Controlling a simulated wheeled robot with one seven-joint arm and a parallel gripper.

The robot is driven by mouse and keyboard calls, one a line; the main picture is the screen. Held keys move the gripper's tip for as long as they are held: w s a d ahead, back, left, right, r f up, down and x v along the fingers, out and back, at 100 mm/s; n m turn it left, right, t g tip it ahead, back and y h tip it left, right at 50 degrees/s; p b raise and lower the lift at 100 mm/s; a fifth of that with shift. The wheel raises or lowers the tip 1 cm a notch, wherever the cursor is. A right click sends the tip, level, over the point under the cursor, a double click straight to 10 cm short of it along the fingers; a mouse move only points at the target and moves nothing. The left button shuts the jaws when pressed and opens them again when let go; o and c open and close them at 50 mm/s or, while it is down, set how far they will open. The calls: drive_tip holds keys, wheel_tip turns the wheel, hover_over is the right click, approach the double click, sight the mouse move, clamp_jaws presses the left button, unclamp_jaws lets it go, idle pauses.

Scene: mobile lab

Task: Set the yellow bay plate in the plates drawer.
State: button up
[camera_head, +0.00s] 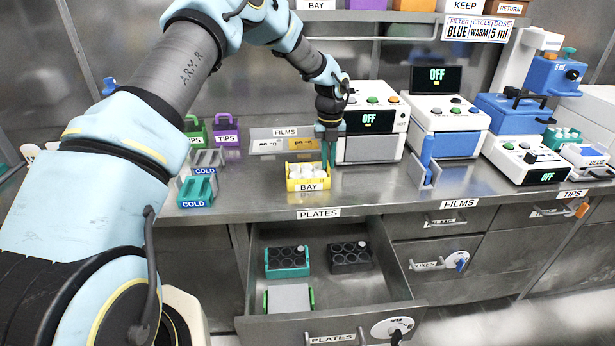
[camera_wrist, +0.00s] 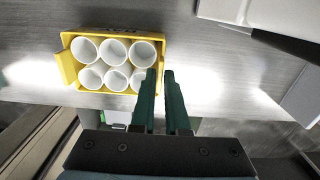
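The yellow bay plate (camera_head: 292,184) stands on the bench with its BAY label facing front. In the wrist view the plate (camera_wrist: 66,68) shows several white round wells in two rows. My gripper (camera_head: 329,164) points down by the plate's right end, and its green fingers (camera_wrist: 160,76) overlap that end in the wrist view. The plates drawer (camera_head: 377,293) is pulled open below the bench, in front of the plate.
In the drawer are a teal-framed black plate (camera_head: 287,271), a black plate (camera_head: 350,268) and a pale block with green ends (camera_head: 289,299). A white OFF device (camera_head: 371,149) stands close right of my gripper. Cold racks (camera_head: 196,202) stand left. The drawer's right front is bare.

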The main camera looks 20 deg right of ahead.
clamp_jaws()
idle(1.1)
